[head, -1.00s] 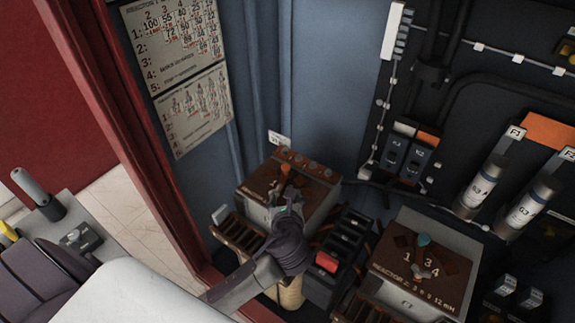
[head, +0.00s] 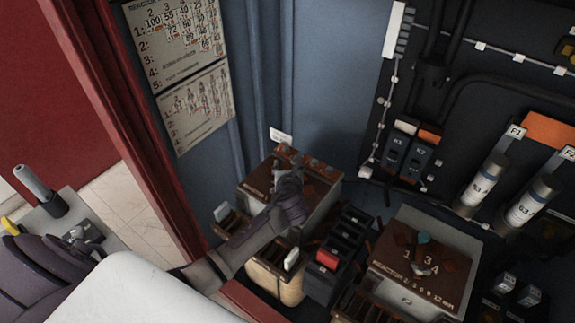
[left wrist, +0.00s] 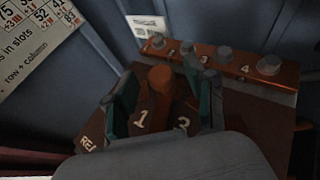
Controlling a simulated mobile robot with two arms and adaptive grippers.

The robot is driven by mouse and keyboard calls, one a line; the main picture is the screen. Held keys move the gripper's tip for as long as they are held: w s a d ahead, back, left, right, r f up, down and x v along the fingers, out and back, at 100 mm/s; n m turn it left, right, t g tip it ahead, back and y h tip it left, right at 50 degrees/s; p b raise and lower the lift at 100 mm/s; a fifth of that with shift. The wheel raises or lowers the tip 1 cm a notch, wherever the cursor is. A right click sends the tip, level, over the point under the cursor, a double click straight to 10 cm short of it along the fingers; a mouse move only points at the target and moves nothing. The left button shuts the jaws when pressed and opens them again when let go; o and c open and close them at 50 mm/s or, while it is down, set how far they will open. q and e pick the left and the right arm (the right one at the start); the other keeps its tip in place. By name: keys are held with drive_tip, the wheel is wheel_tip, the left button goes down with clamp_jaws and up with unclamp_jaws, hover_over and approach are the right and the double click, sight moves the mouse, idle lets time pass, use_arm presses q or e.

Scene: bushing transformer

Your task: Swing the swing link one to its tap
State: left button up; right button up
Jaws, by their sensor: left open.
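The first reactor box (head: 250,205) has a brown top marked with numbers and stands at the left in the cabinet. My left gripper (head: 289,180) is over this top and hides most of it in the head view. In the left wrist view the open left gripper (left wrist: 164,100) has its teal-padded fingers on either side of an orange-brown upright knob (left wrist: 161,78), which looks like the handle of swing link one. I cannot tell whether the pads touch it. A numbered row of grey bolts (left wrist: 211,60) runs along the back edge. My right gripper is not in view.
A second reactor box (head: 415,290) with a similar numbered top stands to the right. Dark blocks with a red one (head: 327,260) sit between the boxes. Grey cylinders (head: 482,187) are mounted at the right. A red cabinet frame (head: 150,165) rises at the left.

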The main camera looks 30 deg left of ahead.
use_arm(q)
drive_tip(key=shift+w+a+f, duration=0.15)
drive_tip(key=shift+w+a, duration=0.05)
drive_tip(key=shift+w, duration=0.1)
drive_tip(key=shift+c, duration=0.3)
clamp_jaws()
